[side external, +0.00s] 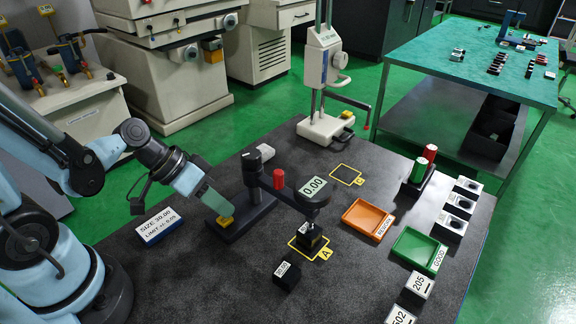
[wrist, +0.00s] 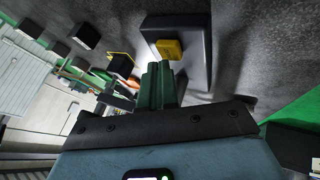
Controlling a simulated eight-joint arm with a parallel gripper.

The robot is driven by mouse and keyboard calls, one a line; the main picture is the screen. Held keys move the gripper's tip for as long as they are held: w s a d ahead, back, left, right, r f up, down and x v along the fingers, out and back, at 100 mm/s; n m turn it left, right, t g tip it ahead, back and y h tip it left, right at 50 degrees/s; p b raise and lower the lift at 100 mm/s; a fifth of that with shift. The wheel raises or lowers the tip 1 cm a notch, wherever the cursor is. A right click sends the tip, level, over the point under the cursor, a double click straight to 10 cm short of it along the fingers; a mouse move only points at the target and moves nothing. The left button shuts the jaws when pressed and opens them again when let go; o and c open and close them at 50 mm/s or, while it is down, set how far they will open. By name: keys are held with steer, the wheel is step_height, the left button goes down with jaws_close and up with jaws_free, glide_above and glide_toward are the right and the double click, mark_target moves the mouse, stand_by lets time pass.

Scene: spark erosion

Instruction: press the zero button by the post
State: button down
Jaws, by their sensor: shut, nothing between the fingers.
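The yellow zero button (side external: 225,221) sits on the near left end of the dark base (side external: 240,228) that carries the black post (side external: 252,180). In the wrist view the button (wrist: 169,49) is a yellow block on the dark base (wrist: 192,30), just beyond my fingertips. My gripper (side external: 219,210), with green fingers, is shut and empty, pointing down at the button from the left. Its fingers also show in the wrist view (wrist: 158,68). The tips are very close to the button; I cannot tell whether they touch it. The gauge display (side external: 313,187) on the post's arm reads 0.00.
A dark block (side external: 311,243) stands under the gauge in yellow square A; another block (side external: 287,275) lies nearer. A size sign (side external: 158,226) is left of the base. Orange (side external: 368,219) and green (side external: 419,250) trays are right. Yellow square B (side external: 346,174) is empty.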

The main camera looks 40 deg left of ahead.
steer(key=shift+r, duration=3)
steer(key=w+a+r+n+t+y, duration=0.1)
steer(key=w+a+r+t+y, duration=0.1)
steer(key=a+r+y, duration=0.2)
steer(key=shift+a+y, duration=0.5)
steer(key=shift+y, duration=0.3)
